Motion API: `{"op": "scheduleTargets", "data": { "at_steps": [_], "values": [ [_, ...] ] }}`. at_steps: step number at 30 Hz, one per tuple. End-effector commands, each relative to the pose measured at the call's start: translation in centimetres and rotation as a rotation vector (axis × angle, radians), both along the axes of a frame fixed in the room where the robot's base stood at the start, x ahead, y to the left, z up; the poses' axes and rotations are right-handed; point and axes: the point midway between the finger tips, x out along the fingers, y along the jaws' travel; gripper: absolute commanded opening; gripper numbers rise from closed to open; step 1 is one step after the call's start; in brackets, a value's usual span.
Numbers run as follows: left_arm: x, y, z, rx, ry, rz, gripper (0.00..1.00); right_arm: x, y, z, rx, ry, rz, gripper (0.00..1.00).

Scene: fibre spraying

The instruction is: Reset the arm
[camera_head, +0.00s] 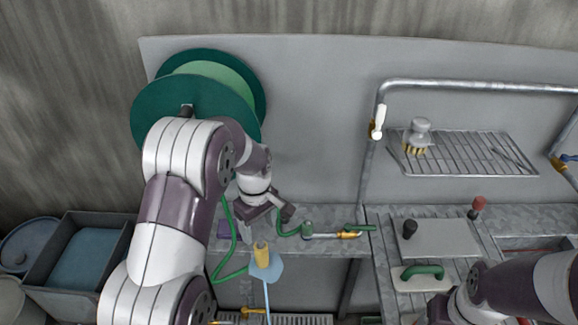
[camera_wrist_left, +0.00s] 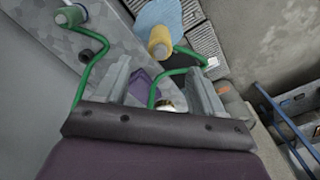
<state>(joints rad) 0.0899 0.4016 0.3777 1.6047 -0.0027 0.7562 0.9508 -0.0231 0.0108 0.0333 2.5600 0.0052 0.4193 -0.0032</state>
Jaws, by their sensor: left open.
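My left arm comes in from the left in the head view and reaches over the grey metal bench. My left gripper (camera_head: 265,222) is open above the bench, near a green hose (camera_head: 225,242). In the left wrist view its two fingers (camera_wrist_left: 160,82) stand apart, with hose and a purple item (camera_wrist_left: 140,84) visible beyond them. Whether anything touches the fingers is hard to tell. My right arm (camera_head: 510,290) is at the lower right; its gripper is only partly visible at the bottom edge, and its fingers cannot be made out.
A green hose reel (camera_head: 160,105) is behind my left arm. A spray nozzle (camera_head: 348,235) lies on the bench. A wire rack (camera_head: 470,155) holds a brush (camera_head: 418,135). A green-handled tool (camera_head: 422,275) lies near my right arm. A grey bin (camera_head: 75,255) stands at left.

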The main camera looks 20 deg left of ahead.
Motion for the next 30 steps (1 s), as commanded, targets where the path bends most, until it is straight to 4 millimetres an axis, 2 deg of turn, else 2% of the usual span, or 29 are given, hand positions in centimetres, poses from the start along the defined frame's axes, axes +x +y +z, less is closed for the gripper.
{"op": "scheduleTargets", "data": {
  "at_steps": [4, 6, 8, 13, 15, 19, 21, 23, 30],
  "values": [
    [0.1, 0.0, 0.0, 0.001, -0.005, -0.045, 0.69, 0.0, 0.0, 0.0, 0.000, 0.000, 0.000, 0.69],
    [-0.1, 0.0, -0.5, 0.002, -0.014, -0.171, 0.69, 0.0, 0.0, 0.0, 0.000, 0.000, 0.000, 0.69],
    [-2.4, -0.3, -1.2, -0.001, 0.000, -0.347, 0.69, 0.0, 0.0, 0.0, 0.000, 0.000, 0.000, 0.69],
    [-10.1, -2.2, 0.7, 0.012, -0.027, -0.822, 0.69, 0.0, 0.0, 0.0, 0.000, 0.000, 0.000, 0.69],
    [-13.0, -2.9, 1.6, 0.022, -0.043, -0.946, 0.69, 0.0, 0.0, 0.0, 0.000, 0.000, 0.000, 0.69],
    [-16.8, -3.7, 2.8, 0.038, -0.070, -1.042, 0.69, 0.0, 0.0, 0.0, 0.000, 0.000, 0.000, 0.69],
    [-17.6, -4.1, 3.6, 0.047, -0.089, -1.054, 0.69, 0.0, 0.0, 0.0, 0.000, 0.000, 0.000, 0.69],
    [-17.3, -4.2, 4.1, 0.059, -0.110, -1.060, 0.69, 0.0, 0.0, 0.0, 0.000, 0.000, 0.000, 0.69],
    [-17.2, -4.3, 4.1, 0.058, -0.109, -1.061, 0.69, 0.0, 0.0, 0.0, 0.000, 0.000, 0.000, 0.69]
  ]
}}
